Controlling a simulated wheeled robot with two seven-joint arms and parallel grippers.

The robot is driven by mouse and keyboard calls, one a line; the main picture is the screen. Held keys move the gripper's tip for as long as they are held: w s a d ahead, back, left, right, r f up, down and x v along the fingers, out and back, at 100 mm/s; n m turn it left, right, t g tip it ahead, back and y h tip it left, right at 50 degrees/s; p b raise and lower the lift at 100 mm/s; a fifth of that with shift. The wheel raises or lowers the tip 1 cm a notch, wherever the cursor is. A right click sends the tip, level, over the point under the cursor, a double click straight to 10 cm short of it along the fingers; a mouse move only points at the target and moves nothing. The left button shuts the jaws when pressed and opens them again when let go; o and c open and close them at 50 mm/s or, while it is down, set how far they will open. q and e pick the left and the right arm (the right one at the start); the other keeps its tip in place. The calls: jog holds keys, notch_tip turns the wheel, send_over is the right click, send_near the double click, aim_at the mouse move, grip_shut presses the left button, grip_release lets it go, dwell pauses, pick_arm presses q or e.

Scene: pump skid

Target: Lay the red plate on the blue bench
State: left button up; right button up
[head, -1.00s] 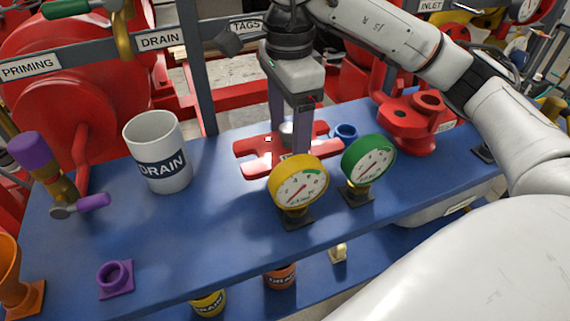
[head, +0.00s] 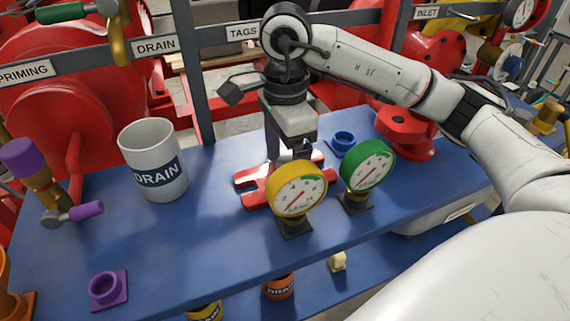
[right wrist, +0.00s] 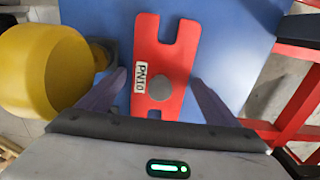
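The red plate (head: 255,197) lies flat, as far as I can see, on the blue bench (head: 195,235), behind the yellow gauge, which hides part of it. In the right wrist view the plate (right wrist: 163,50) shows notched ends, a PN10 label and a round grey knob. My right gripper (head: 287,163) is over the plate, pointing down. In the right wrist view its fingers (right wrist: 157,88) are spread wide on either side of the plate, with gaps between them and the knob. My left gripper is not in view.
The yellow gauge (head: 298,190) and green gauge (head: 367,165) stand close in front of the plate. A DRAIN mug (head: 153,160) stands to the left. A blue flanged ring (head: 343,141) and red flanged fitting (head: 408,135) are behind right. The bench's left front is mostly clear.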

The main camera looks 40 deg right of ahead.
aim_at(285, 161)
jog(key=shift+r, duration=0.45)
notch_tip(285, 161, up, 12)
jog(key=p, duration=0.3)
jog(key=shift+f, duration=0.25)
